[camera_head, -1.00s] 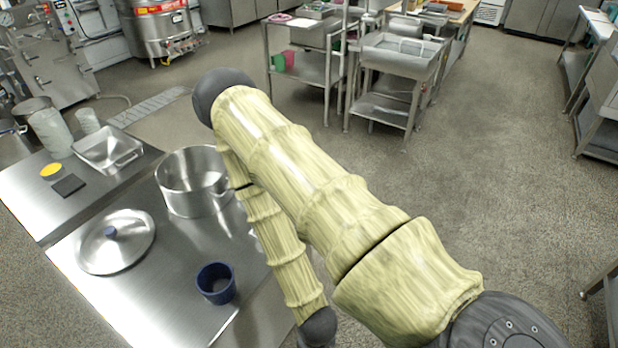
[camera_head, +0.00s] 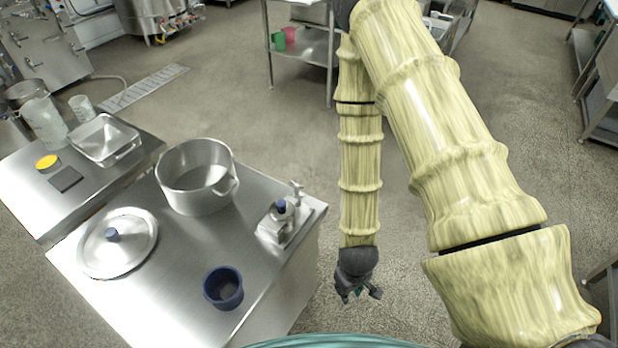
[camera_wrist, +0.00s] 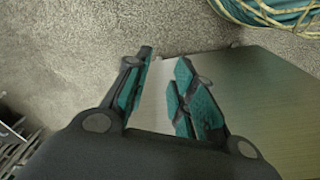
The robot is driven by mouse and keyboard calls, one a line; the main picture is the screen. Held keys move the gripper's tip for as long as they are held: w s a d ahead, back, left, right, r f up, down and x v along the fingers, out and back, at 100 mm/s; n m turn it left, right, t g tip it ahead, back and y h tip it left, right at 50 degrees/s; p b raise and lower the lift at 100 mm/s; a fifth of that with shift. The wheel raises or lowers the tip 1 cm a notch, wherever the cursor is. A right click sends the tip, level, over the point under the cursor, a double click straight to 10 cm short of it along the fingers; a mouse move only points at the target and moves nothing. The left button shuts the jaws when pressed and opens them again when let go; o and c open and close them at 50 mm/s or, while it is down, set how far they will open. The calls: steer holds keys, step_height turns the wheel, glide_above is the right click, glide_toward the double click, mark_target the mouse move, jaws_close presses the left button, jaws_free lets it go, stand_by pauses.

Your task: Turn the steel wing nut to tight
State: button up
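A small steel device with a blue knob (camera_head: 285,222) stands at the right edge of the steel table in the head view. The steel wing nut cannot be made out for certain; the device's small upright fittings are too small to tell apart. My gripper (camera_head: 358,294) hangs pointing down, beyond the table's right edge and apart from the device. In the wrist view my gripper (camera_wrist: 165,57) is open, its teal-padded fingers apart with nothing held between them. The device does not show in the wrist view.
The steel table (camera_head: 165,290) holds a large pot (camera_head: 200,190), a round lid (camera_head: 117,243) and a blue cup (camera_head: 223,288). A second table at left holds a steel tray (camera_head: 103,140). The floor (camera_head: 290,110) right of and behind the table is clear.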

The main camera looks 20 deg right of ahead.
steer(key=w+r+n+t+y+p, duration=0.1)
steer(key=w+r+n+p, duration=0.2)
steer(key=w+r, duration=1.05)
steer(key=n+t+y+p, duration=0.2)
steer(key=n+p, duration=0.1)
glide_toward(303, 186)
steer(key=shift+x, duration=4.35)
jaws_close()
